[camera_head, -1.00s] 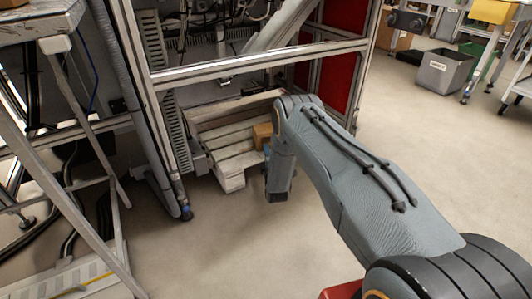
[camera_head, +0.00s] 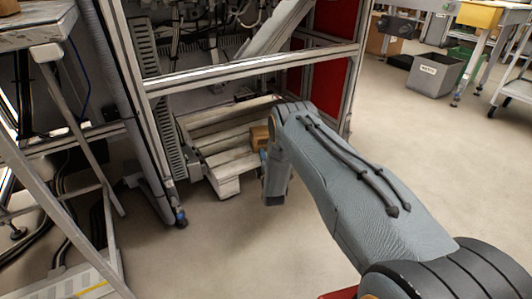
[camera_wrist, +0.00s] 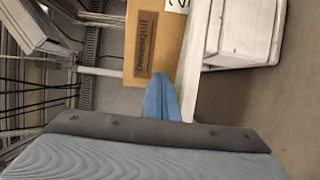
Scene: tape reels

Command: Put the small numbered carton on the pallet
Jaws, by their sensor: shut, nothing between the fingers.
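The small brown carton (camera_head: 259,138) sits on the right part of the pale wooden pallet (camera_head: 226,184), partly hidden by my arm. In the wrist view the carton (camera_wrist: 148,62) shows a dark printed label and part of a white number label. Pale pallet boards (camera_wrist: 235,40) are beside it at the right. My gripper (camera_wrist: 160,80) has its blue fingers together with nothing between them. The fingertips are at the carton's near edge in that view; I cannot tell whether they touch it. In the head view the fingers are mostly behind my arm.
The pallet lies under a metal machine frame with a horizontal bar (camera_head: 255,68) above it. A slanted metal stand (camera_head: 75,125) is at the left. A grey bin (camera_head: 434,75) and tables are at the back right. The floor at the right is clear.

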